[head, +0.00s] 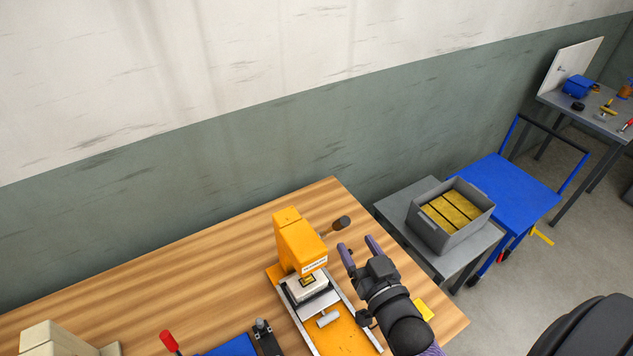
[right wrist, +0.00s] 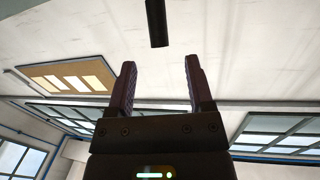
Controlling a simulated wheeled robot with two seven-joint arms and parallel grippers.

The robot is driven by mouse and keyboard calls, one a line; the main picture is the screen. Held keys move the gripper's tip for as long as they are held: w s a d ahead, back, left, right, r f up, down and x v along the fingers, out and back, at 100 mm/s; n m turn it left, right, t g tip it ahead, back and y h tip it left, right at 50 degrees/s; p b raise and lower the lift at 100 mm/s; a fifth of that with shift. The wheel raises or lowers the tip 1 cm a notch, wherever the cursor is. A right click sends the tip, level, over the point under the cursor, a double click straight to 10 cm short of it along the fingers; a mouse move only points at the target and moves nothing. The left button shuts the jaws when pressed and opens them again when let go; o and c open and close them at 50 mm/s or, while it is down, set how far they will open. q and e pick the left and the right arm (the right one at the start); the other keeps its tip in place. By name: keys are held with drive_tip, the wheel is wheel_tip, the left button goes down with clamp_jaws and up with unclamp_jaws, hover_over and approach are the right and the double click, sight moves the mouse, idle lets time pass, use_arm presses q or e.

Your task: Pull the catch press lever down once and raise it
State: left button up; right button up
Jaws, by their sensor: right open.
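The catch press (head: 298,243) is orange and stands on the wooden table, with a metal-railed base. Its lever (head: 341,224) sticks out to the right of the press head and ends in a dark knob. My right gripper (head: 358,246) is open and empty, just below and to the right of the knob in the head view, apart from it. In the right wrist view the open fingers (right wrist: 158,90) point up, and a dark rod-like end, probably the lever's grip (right wrist: 157,24), shows beyond the fingertips, roughly between them. My left gripper is not in view.
The wooden table (head: 190,265) is clear behind and left of the press. A blue plate (head: 232,346), a red-knobbed handle (head: 169,341) and a beige block (head: 62,340) lie at the front. A grey crate (head: 432,229) with yellow contents stands on a side table at right, near a blue cart (head: 508,188).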

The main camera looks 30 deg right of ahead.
sight(333, 229)
drive_tip(key=w, duration=0.5)
drive_tip(key=w+d, duration=0.1)
drive_tip(key=w, duration=0.2)
drive_tip(key=shift+w+f, duration=0.15)
drive_tip(key=shift+w, duration=0.15)
clamp_jaws()
idle(0.9)
